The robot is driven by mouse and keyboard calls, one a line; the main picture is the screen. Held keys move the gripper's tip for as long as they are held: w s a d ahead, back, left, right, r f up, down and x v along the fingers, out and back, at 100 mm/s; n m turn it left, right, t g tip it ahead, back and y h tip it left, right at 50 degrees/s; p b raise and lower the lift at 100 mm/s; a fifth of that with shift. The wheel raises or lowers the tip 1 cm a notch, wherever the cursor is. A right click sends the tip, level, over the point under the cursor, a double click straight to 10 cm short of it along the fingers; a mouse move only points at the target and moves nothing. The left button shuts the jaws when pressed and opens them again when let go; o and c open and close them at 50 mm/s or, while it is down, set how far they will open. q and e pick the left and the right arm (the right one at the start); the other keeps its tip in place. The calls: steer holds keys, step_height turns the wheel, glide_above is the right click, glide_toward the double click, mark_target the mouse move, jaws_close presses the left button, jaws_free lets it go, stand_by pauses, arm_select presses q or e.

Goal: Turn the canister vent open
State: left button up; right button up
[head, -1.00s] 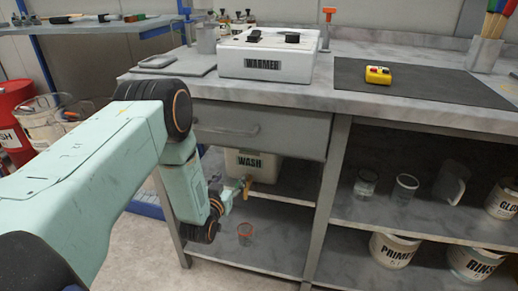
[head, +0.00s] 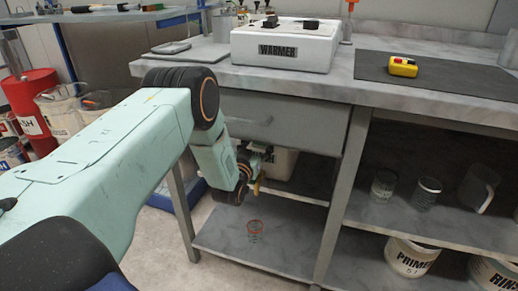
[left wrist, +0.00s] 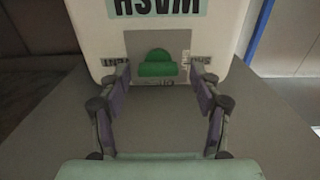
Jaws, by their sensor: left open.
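The white WASH canister (head: 284,163) stands on the shelf under the bench, partly hidden by my left arm. In the left wrist view the canister (left wrist: 222,20) appears with its label upside down. A green vent knob (left wrist: 158,66) sits on a grey plate on it, with small dark lettering at both sides. My left gripper (left wrist: 159,76) is open, with one finger on each side of the knob and visible gaps between. In the head view my left gripper (head: 262,153) is at the canister's front, above an orange tap (head: 258,184). My right gripper is out of view.
The drawer front (head: 275,122) is above my gripper, and a bench leg (head: 184,215) is at the left. Glasses and buckets fill the right shelves.

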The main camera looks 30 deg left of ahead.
arm_select(q)
steer(key=shift+w, duration=0.25)
steer(key=shift+c, duration=0.2)
steer(key=c, duration=1.1)
steer(key=shift+m, duration=0.3)
steer(key=m+p, duration=0.4)
steer(key=m, duration=0.4)
steer(key=shift+d+p, duration=0.2)
steer(key=shift+p, duration=0.2)
steer(key=m+p, duration=0.1)
steer(key=m, duration=0.3)
steer(key=shift+p, duration=0.3)
steer(key=m+p, duration=0.1)
steer(key=m, duration=0.4)
steer(key=shift+f, duration=0.15)
steer(key=shift+m, duration=0.3)
